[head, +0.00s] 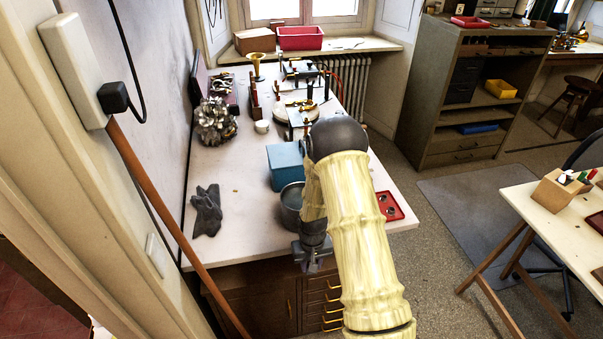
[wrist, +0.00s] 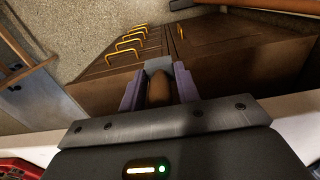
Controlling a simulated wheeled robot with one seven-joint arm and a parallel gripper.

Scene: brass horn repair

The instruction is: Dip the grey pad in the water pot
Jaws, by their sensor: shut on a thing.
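The water pot (head: 290,203), a round grey metal pot, stands near the front of the white bench, its right side hidden behind my arm. My gripper (head: 314,258) points down in front of the pot, at the bench's front edge. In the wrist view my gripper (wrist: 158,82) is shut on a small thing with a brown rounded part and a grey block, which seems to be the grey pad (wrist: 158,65). The pad is apart from the pot in the head view, and mostly hidden there. The pot's inside is hard to make out.
A blue box (head: 284,165) stands just behind the pot. A dark grey cloth (head: 207,211) lies to the left, and a red tray (head: 390,206) to the right. Horn parts and tools crowd the back. Drawers (wrist: 130,50) lie below the bench (head: 250,225).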

